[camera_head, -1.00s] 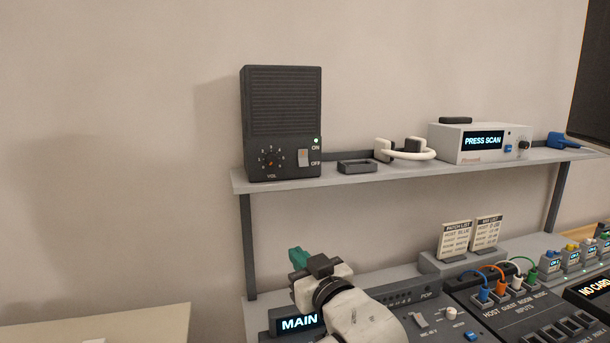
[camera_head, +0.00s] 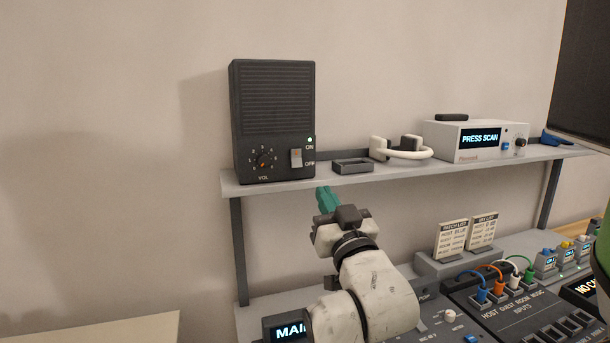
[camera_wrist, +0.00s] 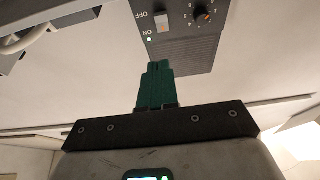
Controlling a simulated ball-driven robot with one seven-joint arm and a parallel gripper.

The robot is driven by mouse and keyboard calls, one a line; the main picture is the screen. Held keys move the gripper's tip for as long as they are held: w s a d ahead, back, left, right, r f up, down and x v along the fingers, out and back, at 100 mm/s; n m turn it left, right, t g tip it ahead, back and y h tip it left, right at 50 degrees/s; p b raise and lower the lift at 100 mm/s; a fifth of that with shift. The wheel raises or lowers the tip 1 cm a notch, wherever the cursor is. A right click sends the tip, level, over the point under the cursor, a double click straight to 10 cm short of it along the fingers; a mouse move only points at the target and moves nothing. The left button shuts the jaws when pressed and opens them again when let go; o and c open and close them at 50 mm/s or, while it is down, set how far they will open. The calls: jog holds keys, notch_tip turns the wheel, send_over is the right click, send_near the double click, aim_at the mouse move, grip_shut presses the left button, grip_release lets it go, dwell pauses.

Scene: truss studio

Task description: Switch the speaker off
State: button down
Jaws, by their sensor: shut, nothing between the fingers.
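The speaker (camera_head: 273,110) is a dark box with a ribbed grille, standing upright on the left end of the grey shelf. Its light rocker switch (camera_head: 296,158) is at the lower right of its front, between the ON and OFF marks, with a lit lamp by ON. The switch also shows in the wrist view (camera_wrist: 162,22), where the speaker appears upside down. My gripper (camera_head: 327,198) has green fingers, which are shut and empty. It is in front of the shelf, below and to the right of the switch, apart from the speaker. I cannot tell its distance from the switch.
The shelf (camera_head: 400,165) also holds a small dark tray (camera_head: 352,166), a white headset (camera_head: 402,149) and a white unit reading PRESS SCAN (camera_head: 479,141). A mixing desk (camera_head: 530,310) with cables lies below. The wall left of the speaker is clear.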

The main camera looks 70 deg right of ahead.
aim_at(300, 163)
jog(key=p+x, duration=0.1)
jog(key=x, duration=0.2)
jog(key=f+p+x, duration=0.1)
jog(key=x, duration=0.3)
jog(key=p+x, duration=0.2)
jog(key=x, duration=0.2)
jog(key=shift+w+d+f, duration=0.15)
jog(key=shift+w+f, duration=0.1)
jog(key=shift+f, duration=0.1)
jog(key=shift+w+d+f, duration=0.3)
jog(key=shift+w+d, duration=0.05)
jog(key=shift+d, duration=0.05)
